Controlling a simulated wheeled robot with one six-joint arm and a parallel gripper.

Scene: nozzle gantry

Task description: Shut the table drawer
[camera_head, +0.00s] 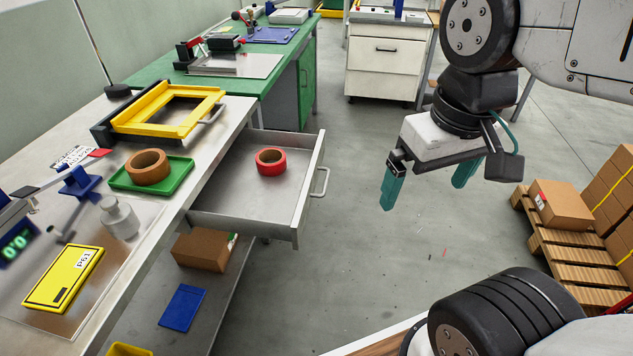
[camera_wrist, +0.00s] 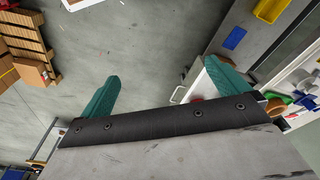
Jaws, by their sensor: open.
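The table drawer (camera_head: 240,190) stands pulled out from the metal table (camera_head: 225,118) in the head view. A red tape roll (camera_head: 271,161) lies inside it. The drawer's pale front carries a handle (camera_head: 320,183) on its right-hand face. My gripper (camera_head: 428,184) hangs in the air to the right of the drawer, apart from the handle, with its two teal fingers spread and nothing between them. In the wrist view the fingers are wide apart, and the handle (camera_wrist: 178,95) shows between them, near the right finger. The drawer is partly hidden there by my gripper.
On the table are a yellow frame (camera_head: 150,112), a green tray (camera_head: 183,176) with a brown tape roll and a yellow P61 box (camera_head: 62,279). A lower shelf holds a cardboard box (camera_head: 203,250). A pallet (camera_head: 560,245) with boxes stands right.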

